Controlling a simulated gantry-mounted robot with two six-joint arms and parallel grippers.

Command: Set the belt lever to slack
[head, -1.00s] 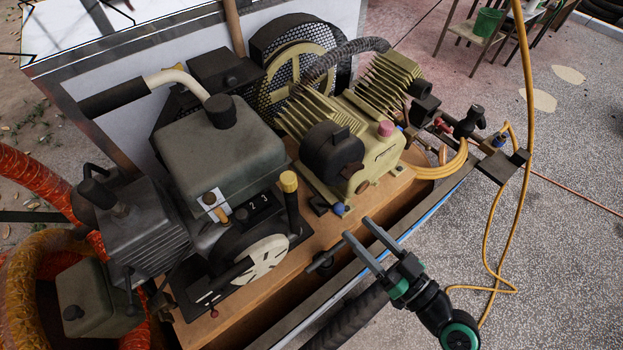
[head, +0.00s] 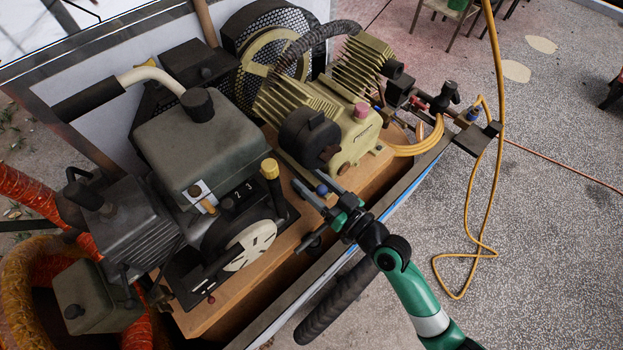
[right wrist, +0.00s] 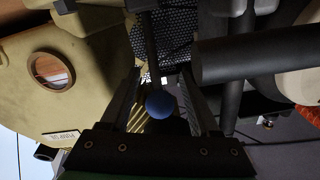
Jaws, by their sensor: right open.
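A small blue ball knob (head: 322,190) stands low at the front of the wooden deck, between the engine and the cream compressor. It seems to top a dark lever, most of which is hidden. In the right wrist view the blue knob (right wrist: 160,104) lies between my two fingers, with space on both sides. My right gripper (head: 308,178) is open, its fingers reaching in around the knob from the front right. It also shows in the right wrist view (right wrist: 161,75). I cannot tell whether a finger touches the lever. My left gripper is out of view.
A black lever with a yellow cap (head: 269,168) stands just left of my fingers. The compressor (head: 352,140) is close on the right, the engine (head: 205,140) on the left. The cart's front rail (head: 330,263) runs below my arm. The floor at right is mostly clear.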

